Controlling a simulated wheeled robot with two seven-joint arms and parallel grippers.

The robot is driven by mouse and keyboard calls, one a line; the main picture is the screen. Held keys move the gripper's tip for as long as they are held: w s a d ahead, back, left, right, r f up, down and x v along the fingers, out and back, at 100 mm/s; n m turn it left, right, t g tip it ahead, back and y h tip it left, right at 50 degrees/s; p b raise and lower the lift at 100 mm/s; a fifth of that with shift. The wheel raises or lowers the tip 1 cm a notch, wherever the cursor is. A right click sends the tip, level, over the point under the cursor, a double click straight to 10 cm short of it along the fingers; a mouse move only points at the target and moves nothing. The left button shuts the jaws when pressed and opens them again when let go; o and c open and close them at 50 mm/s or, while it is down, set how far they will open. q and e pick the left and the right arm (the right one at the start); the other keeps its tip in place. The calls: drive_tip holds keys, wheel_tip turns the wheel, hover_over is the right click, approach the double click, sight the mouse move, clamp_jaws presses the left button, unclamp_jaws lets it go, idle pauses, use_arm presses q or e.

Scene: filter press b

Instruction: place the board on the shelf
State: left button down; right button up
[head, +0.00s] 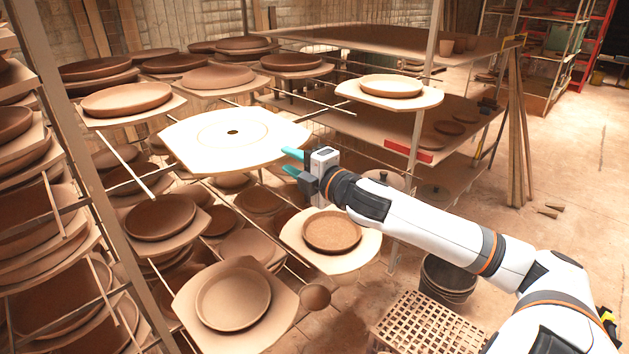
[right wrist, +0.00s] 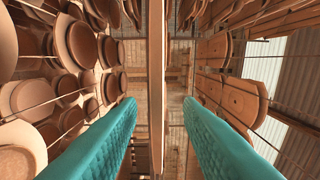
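The board (head: 255,148) is a pale, flat slab with clipped corners, a dark centre hole and a faint ring. In the head view it lies about level among the rack's bars, with nothing on it. My right gripper (head: 291,162) is at the board's right front edge, with its teal fingers apart. In the right wrist view, the fingers (right wrist: 158,110) stand either side of a thin pale strip (right wrist: 156,60) that looks like the board's edge. A gap shows on both sides of it. What bears the board underneath is hidden. My left gripper is out of view.
The rack holds several boards with clay plates, including one below (head: 331,232) and one to the right (head: 392,90). A rack post (head: 428,75) stands behind the right gripper. A lattice crate (head: 425,325) and dark bucket (head: 448,280) stand on the floor. Floor at right is mostly clear.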

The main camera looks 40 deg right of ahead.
drive_tip(key=s+b, duration=0.1)
drive_tip(key=s, duration=0.5)
drive_tip(key=shift+s+d+b, duration=0.2)
drive_tip(key=shift+s+b, duration=0.15)
drive_tip(key=shift+s, duration=0.05)
